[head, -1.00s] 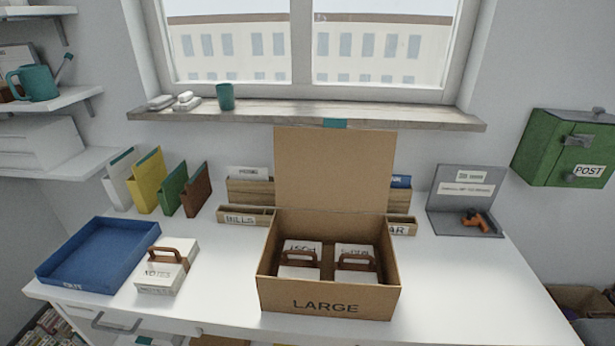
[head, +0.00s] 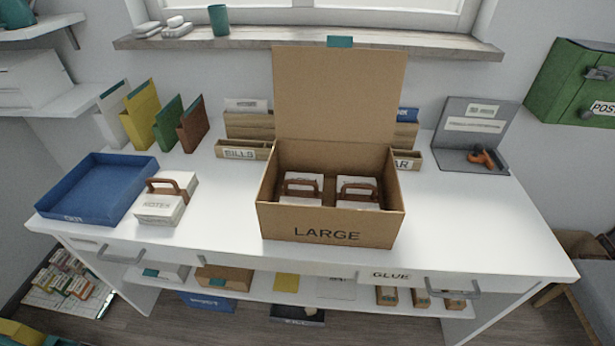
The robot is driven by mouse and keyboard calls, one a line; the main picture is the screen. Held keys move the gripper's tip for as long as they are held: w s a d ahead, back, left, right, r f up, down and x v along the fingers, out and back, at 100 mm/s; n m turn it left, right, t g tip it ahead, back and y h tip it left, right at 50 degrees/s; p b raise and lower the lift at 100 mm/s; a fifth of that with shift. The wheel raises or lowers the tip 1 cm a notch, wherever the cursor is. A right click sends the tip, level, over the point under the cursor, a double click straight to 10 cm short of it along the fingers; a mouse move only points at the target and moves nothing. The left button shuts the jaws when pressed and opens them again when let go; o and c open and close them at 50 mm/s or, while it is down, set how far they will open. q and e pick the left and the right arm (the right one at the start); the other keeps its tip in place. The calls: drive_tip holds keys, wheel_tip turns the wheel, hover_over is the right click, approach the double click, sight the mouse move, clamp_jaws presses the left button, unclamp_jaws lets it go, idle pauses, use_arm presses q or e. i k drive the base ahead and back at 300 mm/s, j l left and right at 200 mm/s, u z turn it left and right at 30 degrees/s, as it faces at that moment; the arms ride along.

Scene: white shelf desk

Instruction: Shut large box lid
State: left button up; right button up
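The large cardboard box (head: 328,224) stands on the white desk, its front marked LARGE. Its lid (head: 338,95) is open and stands upright from the back edge, with a teal tab (head: 340,41) at its top. Inside the box sit two white packages with brown handles, a left one (head: 303,190) and a right one (head: 357,192). Neither of my grippers shows in the head view.
The desk (head: 222,213) is clear right of the box. Left are a white NOTES box (head: 160,209) and a blue tray (head: 97,188). Wooden organizers (head: 246,125) stand behind. A grey stand (head: 475,130) with an orange-handled tool is at right. The window sill (head: 250,40) is behind the lid.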

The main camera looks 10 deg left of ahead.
sight(337, 91)
drive_tip(key=l+u, duration=0.2)
drive_tip(key=l, duration=0.25)
drive_tip(key=l+u, duration=0.2)
drive_tip(key=l, duration=0.3)
drive_tip(key=l+u, duration=0.2)
drive_tip(key=l, duration=0.25)
drive_tip(key=k+l+u, duration=0.1)
drive_tip(key=l+u, duration=0.15)
drive_tip(key=l, duration=0.2)
drive_tip(key=k+l+u, duration=0.2)
drive_tip(key=l, duration=0.25)
drive_tip(key=l+u, duration=0.2)
drive_tip(key=l, duration=0.25)
drive_tip(key=k+l+u, duration=0.2)
drive_tip(key=l, duration=0.2)
drive_tip(key=k+l+u, duration=0.2)
drive_tip(key=k+l, duration=0.05)
drive_tip(key=l, duration=0.1)
